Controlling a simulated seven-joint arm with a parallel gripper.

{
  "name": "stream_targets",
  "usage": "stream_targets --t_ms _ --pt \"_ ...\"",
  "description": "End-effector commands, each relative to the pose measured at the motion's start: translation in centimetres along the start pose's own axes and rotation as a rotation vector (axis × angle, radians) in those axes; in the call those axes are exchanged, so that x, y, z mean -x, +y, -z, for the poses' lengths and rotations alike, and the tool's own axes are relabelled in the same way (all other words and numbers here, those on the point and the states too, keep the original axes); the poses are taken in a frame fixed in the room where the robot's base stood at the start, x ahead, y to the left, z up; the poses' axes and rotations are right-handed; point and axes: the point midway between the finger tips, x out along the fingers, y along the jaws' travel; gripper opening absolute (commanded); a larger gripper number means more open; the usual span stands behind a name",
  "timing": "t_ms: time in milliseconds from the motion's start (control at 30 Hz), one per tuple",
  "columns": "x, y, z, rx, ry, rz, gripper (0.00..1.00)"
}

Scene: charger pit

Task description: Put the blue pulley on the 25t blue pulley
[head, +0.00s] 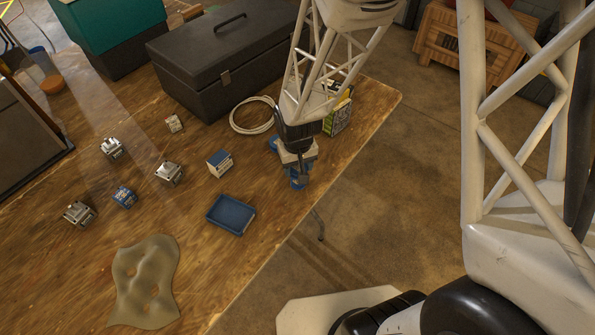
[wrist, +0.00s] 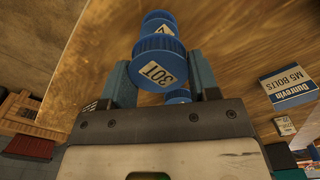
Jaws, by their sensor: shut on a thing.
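My gripper (wrist: 160,85) is shut on a blue pulley (wrist: 158,62) with a white label reading 30T, held between its two fingers. Beyond it in the wrist view is another blue pulley (wrist: 158,24), with a white label partly cut off by the held pulley; its number is not readable. More blue (wrist: 178,98) shows below the held pulley, between the fingers. In the head view my gripper (head: 298,160) is low over the table's right edge. Blue pulley parts (head: 297,183) show at its tips, and another blue part (head: 273,143) shows behind it. Contact between the pulleys cannot be told.
A white cable coil (head: 252,116), black toolbox (head: 225,65) and yellow-green box (head: 338,117) are behind. Several small metal parts and a tan sheet (head: 144,282) lie further left.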

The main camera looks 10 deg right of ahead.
Motion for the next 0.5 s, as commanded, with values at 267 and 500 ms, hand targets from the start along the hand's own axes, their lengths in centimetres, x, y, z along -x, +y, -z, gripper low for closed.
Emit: stream_targets --t_ms 267,500 --pt "-2.5 0.0 -0.1 0.0 -0.002 0.0 0.3" --pt "-3.1 0.0 0.0 0.0 -0.001 0.0 0.3"
